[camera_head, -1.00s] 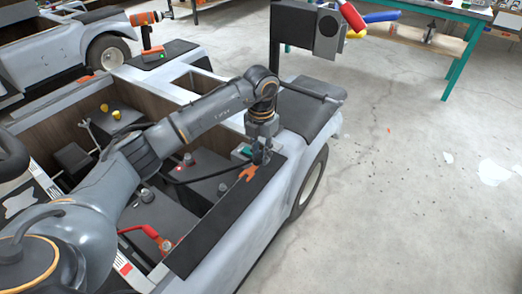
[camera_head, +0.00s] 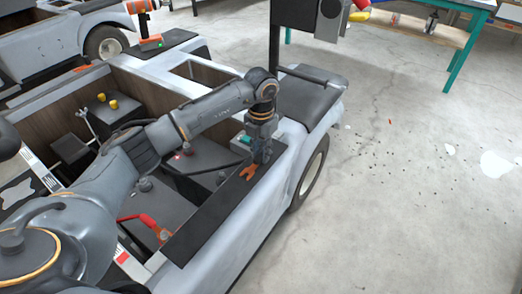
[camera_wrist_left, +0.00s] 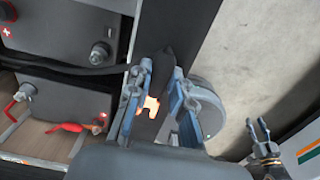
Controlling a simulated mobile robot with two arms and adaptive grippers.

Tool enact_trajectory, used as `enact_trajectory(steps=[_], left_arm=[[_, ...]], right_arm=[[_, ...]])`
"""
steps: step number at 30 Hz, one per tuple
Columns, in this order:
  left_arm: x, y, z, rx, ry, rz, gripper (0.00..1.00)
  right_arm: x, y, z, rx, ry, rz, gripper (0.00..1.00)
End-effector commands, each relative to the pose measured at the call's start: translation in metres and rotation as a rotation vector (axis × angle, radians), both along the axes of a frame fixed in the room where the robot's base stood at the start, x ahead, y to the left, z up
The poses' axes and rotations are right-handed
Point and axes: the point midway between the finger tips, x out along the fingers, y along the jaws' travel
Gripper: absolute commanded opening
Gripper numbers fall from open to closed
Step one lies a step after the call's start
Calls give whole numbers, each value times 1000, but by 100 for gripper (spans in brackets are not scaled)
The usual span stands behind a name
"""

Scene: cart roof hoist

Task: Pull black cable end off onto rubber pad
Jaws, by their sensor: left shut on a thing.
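My left gripper (camera_head: 259,157) points down over the cart's side, at the black rubber pad (camera_head: 213,218). In the left wrist view its fingers (camera_wrist_left: 158,108) are shut on the dark end of the black cable (camera_wrist_left: 62,67). The cable runs from there to the left across the battery bay; in the head view it (camera_head: 197,174) curves over the batteries. An orange fork-shaped piece (camera_head: 249,173) shows at the fingers, over the pad; it also shows between them in the left wrist view (camera_wrist_left: 150,104). Whether the cable end touches the pad is hidden. My right gripper is out of view.
Grey batteries (camera_head: 205,178) with metal posts sit in the open bay. A red cable with its clamp (camera_head: 147,224) lies at the bay's near end. A dark upright post (camera_head: 275,45) stands behind the gripper.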

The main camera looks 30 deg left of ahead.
Motion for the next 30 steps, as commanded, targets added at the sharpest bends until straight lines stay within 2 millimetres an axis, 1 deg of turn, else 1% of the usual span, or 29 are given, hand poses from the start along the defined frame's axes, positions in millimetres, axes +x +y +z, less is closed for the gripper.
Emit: enact_trajectory(steps=[6,7,10,18,22,26,30], left_arm=[[0,0,0,0,0,0,0],[0,0,0,0,0,0,27],[0,0,0,0,0,1,48],[0,0,0,0,0,0,48],[1,0,7,0,-2,1,48],[1,0,26,-1,-4,0,48],[2,0,57,-1,-6,0,48]], right_arm=[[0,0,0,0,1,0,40],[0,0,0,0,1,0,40],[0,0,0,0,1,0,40],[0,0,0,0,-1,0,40],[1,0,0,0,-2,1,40],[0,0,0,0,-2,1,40],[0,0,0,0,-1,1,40]])
